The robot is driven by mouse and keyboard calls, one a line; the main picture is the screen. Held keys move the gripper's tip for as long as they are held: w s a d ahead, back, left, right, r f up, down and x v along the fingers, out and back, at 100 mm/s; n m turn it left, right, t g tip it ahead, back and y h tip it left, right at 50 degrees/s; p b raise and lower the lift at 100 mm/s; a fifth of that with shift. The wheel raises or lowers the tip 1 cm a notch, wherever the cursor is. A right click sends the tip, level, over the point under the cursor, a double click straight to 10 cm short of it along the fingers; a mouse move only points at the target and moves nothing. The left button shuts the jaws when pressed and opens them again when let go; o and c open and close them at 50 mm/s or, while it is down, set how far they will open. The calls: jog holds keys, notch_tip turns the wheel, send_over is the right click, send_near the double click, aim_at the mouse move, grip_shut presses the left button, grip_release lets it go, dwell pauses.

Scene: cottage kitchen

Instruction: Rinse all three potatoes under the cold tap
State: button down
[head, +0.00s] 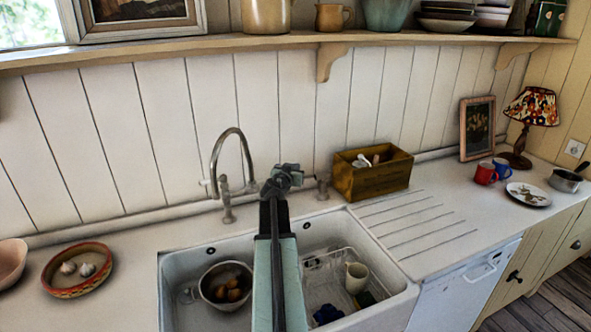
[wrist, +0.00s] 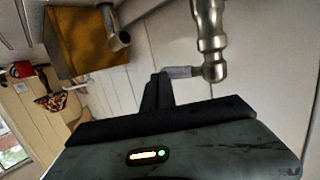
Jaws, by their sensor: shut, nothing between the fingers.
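The potatoes (head: 234,294) are brown lumps in a metal bowl (head: 206,287) in the left basin (head: 178,262); they partly overlap, so I cannot count them surely. The curved metal tap (head: 247,153) rises behind this basin, and no running water shows at its spout. My gripper (head: 283,172) is shut and empty, above the rear of the sink, right of the spout. In the wrist view its fingertips (wrist: 160,78) are at the end of a short lever on a metal tap fitting (wrist: 208,30); I cannot tell whether they touch.
The right basin (head: 375,262) holds a wire rack, a cream jug (head: 356,278) and dark items. A wooden box (head: 372,182) stands behind the ribbed drainer. A bowl with garlic (head: 77,288) is at the left. A shelf (head: 230,43) runs above. Mugs (head: 485,173) and a plate (head: 528,194) are right.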

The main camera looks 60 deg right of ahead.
dwell(0.5)
jog(key=s+a+r+p, duration=0.2)
jog(key=s+a, duration=0.4)
jog(key=a, duration=0.1)
jog(key=shift+s, duration=0.4)
